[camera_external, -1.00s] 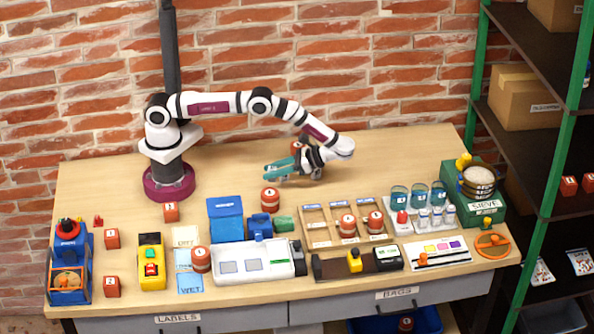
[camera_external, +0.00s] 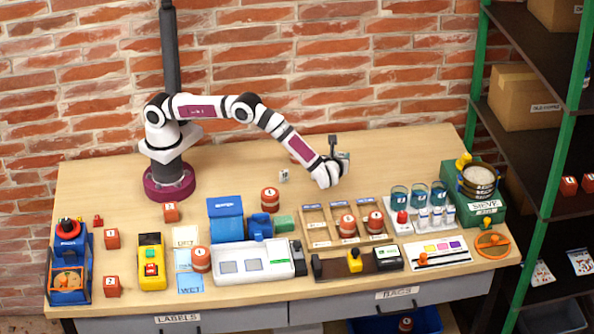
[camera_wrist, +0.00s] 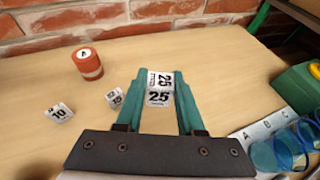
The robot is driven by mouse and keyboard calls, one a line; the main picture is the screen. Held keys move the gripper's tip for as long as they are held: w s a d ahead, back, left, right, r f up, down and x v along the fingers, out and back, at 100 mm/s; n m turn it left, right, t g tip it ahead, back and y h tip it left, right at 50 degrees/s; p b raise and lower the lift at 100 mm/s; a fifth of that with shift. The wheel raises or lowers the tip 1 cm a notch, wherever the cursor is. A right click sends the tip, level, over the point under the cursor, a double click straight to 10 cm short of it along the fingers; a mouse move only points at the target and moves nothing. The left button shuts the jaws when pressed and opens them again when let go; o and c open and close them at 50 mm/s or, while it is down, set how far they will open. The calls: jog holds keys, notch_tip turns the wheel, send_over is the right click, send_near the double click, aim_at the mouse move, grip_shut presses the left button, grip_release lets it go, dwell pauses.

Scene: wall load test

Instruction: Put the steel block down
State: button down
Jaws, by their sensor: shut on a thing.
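The steel block in my gripper (camera_wrist: 160,80) is a small silver-grey cube with labels reading 25 (camera_wrist: 158,99). My teal fingers are shut on its two sides. Whether it touches the table or hangs just above it cannot be told. In the external view my gripper (camera_external: 342,158) points away toward the back of the table, and the arm mostly hides the block. Two smaller labelled steel blocks stand on the table to the left in the wrist view: one marked 10 (camera_wrist: 59,113) and one closer to my fingers (camera_wrist: 115,98).
A red canister (camera_wrist: 88,63) stands at the back left in the wrist view. Blue cups (camera_wrist: 268,157) and a lettered white rack (camera_wrist: 262,131) are at the right.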

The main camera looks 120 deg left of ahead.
jog(key=x, duration=0.3)
jog(key=w+f+x, duration=0.1)
jog(key=x, duration=0.4)
jog(key=shift+w+a+f, duration=0.15)
jog(key=shift+a+f, duration=0.1)
jog(key=shift+f, duration=1.95)
jog(key=shift+f, duration=0.1)
jog(key=c, duration=0.5)
grip_release()
